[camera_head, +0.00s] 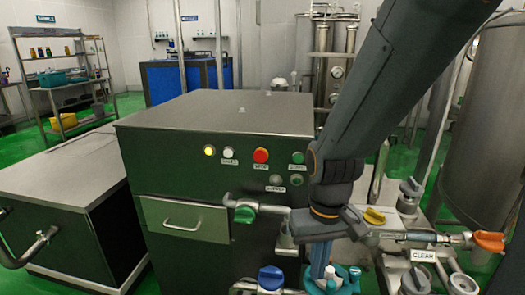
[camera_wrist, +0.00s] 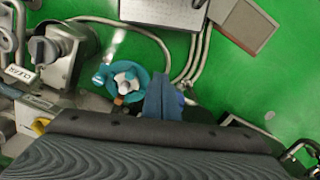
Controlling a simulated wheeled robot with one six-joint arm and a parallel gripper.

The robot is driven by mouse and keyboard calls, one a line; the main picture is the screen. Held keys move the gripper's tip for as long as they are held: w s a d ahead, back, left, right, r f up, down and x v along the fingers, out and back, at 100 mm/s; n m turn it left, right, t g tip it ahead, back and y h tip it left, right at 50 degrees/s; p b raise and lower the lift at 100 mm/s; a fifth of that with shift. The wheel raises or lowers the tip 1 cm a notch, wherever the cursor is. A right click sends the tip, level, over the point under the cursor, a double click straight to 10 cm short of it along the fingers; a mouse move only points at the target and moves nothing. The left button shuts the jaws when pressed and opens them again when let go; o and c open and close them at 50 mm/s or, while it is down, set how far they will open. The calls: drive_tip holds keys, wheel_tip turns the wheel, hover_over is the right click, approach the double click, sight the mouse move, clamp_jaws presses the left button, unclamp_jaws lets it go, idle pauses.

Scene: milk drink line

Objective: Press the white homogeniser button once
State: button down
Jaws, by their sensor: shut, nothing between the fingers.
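The homogeniser is a dark green cabinet (camera_head: 185,180) with a steel top. A small white button (camera_head: 229,152) sits on its upper front panel, between a lit yellow lamp (camera_head: 209,150) and a red button (camera_head: 261,155). A green button (camera_head: 298,157) is at the panel's right end, close to my arm in the picture. My gripper (camera_head: 319,266) points down at the right of the cabinet, below the panel and away from the white button. Its blue fingers are together and empty, and they also show in the wrist view (camera_wrist: 165,97). The white button is not visible in the wrist view.
A teal-handled valve (camera_wrist: 127,82) lies close beside the fingers in the wrist view. Pipework with a yellow handle (camera_head: 374,216) and an orange handle (camera_head: 488,241) stands at the right. A lower steel-topped cabinet (camera_head: 60,165) stands left.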

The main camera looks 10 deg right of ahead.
drive_tip(key=shift+d, duration=0.2)
drive_tip(key=shift+w, duration=0.1)
drive_tip(key=w+a+n+t+y+p, duration=0.1)
drive_tip(key=w+a+n+t, duration=0.2)
drive_tip(key=w, duration=0.4)
drive_tip(key=w+a+r+n+t+p, duration=0.1)
drive_tip(key=w+a+n+t, duration=0.15)
drive_tip(key=w, duration=0.45)
drive_tip(key=w+a+n+t+y+p, duration=0.1)
drive_tip(key=w+a+n+t, duration=0.15)
drive_tip(key=w, duration=0.45)
drive_tip(key=w+a+r+n+t+y+p, duration=0.1)
drive_tip(key=w+a+r+n+t+y, duration=0.1)
drive_tip(key=a, duration=0.4)
drive_tip(key=w+a+r+n+t+y+p, duration=0.1)
drive_tip(key=w+a+r+n+t+y, duration=0.2)
drive_tip(key=a+r+n+t, duration=0.1)
wheel_tip(320, 180, up, 2)
drive_tip(key=shift+w+a+r+n+t+p, duration=0.25)
drive_tip(key=shift+w+a+n+t+p, duration=0.15)
drive_tip(key=shift+a+t, duration=0.6)
drive_tip(key=shift+a, duration=0.2)
